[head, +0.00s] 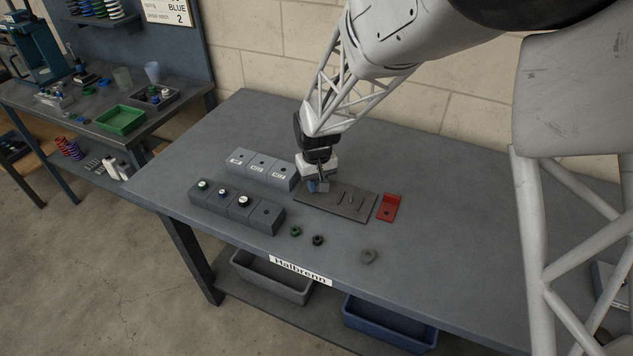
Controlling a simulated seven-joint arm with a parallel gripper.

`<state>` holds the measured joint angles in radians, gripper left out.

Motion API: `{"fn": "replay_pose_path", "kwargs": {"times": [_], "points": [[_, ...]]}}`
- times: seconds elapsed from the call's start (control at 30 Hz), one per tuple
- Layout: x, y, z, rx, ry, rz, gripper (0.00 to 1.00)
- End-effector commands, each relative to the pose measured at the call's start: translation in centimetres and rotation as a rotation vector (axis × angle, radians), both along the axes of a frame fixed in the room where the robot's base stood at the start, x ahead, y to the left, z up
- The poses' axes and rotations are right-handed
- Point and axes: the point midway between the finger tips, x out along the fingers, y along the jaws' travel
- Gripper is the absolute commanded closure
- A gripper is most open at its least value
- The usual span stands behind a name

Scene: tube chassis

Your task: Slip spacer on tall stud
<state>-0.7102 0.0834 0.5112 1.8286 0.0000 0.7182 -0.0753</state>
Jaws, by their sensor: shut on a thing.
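My gripper (319,187) points down over the left end of a dark flat plate (362,212). It is shut on a small blue-grey piece (311,186), partly hidden by the fingers; I cannot tell clearly whether this is the spacer. Thin upright studs show on the plate, with one near its middle (352,200). Any stud under the gripper is hidden. At this size I cannot tell whether the held piece touches the plate or a stud.
A dark block row (262,222) with several round parts and a lighter labelled row (238,160) stand left. A red bracket (390,207) stands right of the plate. A green ring (295,231), black ring (318,240) and grey nut-like part (369,257) lie in front. The table's right is clear.

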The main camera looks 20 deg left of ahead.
Motion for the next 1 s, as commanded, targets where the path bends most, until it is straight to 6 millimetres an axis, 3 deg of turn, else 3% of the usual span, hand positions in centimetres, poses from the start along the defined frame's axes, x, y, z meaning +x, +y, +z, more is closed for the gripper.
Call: {"fn": "replay_pose_path", "kwargs": {"times": [1.0], "points": [[0.0, 0.0, 3.3, 0.000, 0.000, 0.000, 1.00]]}}
